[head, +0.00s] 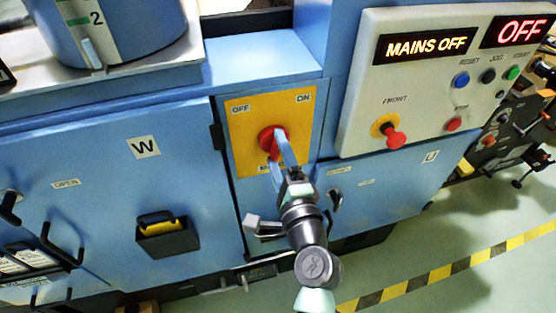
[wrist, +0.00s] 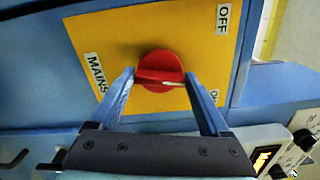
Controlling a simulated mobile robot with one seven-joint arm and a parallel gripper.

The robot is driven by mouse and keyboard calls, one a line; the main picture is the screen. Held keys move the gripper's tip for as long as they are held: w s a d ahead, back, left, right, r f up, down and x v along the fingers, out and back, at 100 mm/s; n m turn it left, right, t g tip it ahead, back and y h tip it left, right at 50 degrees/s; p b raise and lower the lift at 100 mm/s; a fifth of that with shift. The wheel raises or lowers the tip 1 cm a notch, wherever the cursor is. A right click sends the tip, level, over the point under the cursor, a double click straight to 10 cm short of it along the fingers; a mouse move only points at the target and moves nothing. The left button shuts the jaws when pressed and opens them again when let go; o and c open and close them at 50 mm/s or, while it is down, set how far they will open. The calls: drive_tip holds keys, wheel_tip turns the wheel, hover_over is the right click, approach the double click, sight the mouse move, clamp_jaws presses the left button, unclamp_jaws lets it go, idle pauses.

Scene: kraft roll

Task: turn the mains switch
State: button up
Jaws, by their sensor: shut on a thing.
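The mains switch is a round red knob (head: 267,139) on a yellow plate (head: 243,112), labelled OFF at top left and ON at top right in the head view. In the wrist view the knob (wrist: 160,68) sits between the two blue fingers of my gripper (wrist: 163,77), which is shut on it. A white line on the knob points right in the wrist view, toward the partly hidden ON label. In the head view my gripper (head: 278,147) covers part of the knob and the lower label. The display (head: 426,46) reads MAINS OFF.
A pale control panel (head: 365,90) at the right carries a red FRONT button (head: 393,138) and several smaller buttons. A second display (head: 521,31) reads OFF. Floor with striped tape is clear at lower right.

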drive_tip(key=n+b, duration=0.1)
drive_tip(key=n, duration=0.1)
drive_tip(key=n+b, duration=0.4)
drive_tip(key=shift+f+n, duration=0.3)
drive_tip(key=shift+f, duration=0.05)
drive_tip(key=n+b, duration=0.4)
drive_tip(key=shift+n, duration=0.3)
drive_tip(key=shift+r, duration=0.1)
drive_tip(key=o, duration=1.2)
drive_tip(key=b+v, duration=0.1)
drive_tip(key=v, duration=1.2)
drive_tip(key=shift+b, duration=0.3)
